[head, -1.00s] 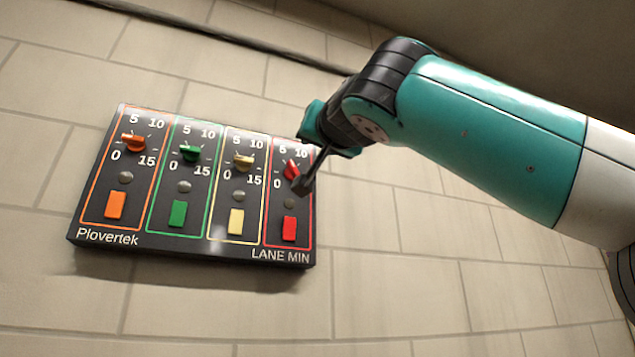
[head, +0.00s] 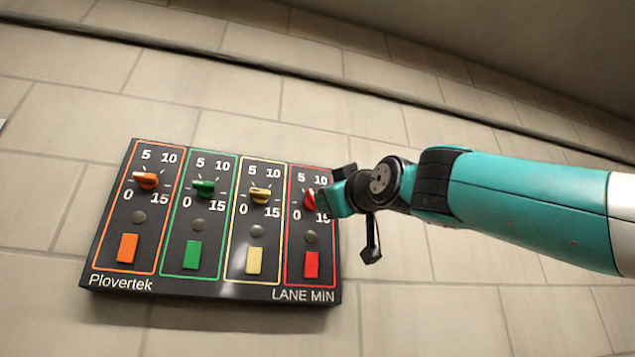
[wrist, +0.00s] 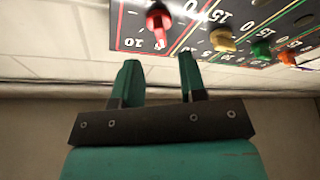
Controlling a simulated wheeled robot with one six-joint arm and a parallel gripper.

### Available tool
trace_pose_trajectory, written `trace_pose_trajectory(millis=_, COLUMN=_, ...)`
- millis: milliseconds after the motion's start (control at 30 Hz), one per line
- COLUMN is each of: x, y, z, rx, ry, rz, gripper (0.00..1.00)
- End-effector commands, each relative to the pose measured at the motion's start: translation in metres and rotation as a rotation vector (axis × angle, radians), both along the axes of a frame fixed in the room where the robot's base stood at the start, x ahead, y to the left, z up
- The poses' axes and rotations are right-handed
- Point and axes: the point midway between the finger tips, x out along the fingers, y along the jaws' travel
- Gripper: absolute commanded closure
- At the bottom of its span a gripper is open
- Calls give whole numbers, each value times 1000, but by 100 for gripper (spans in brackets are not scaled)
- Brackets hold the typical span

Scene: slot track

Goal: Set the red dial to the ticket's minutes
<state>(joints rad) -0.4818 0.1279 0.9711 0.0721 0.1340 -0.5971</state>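The red dial (head: 309,200) is on the far right column of the dark wall panel, above a red button (head: 312,266). In the wrist view the red dial (wrist: 158,20) lies just past the fingertips, roughly in line with the gap between them. Its pale pointer mark appears to be near the 5. My gripper (wrist: 158,68) is open, with nothing between its teal fingers. In the head view my gripper (head: 334,198) comes from the right and overlaps the dial's right side; I cannot tell whether it touches.
The panel (head: 205,286), marked Plovertek and LANE MIN, also has an orange dial (head: 146,181), a green dial (head: 203,188) and a yellow dial (head: 260,196), each over a button. A dark cable or rail crosses above.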

Motion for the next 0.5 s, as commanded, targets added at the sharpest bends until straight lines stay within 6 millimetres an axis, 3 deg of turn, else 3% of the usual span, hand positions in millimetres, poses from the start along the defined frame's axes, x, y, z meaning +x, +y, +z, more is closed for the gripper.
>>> trace_pose_trajectory(millis=33, x=11, y=4, z=11, rx=-1, ry=2, rz=0, gripper=62)
trace_pose_trajectory(millis=200, x=35, y=15, z=19, rx=-1, ry=2, rz=0, gripper=62)
trace_pose_trajectory(millis=500, x=54, y=23, z=22, rx=0, ry=0, rz=-1, gripper=62)
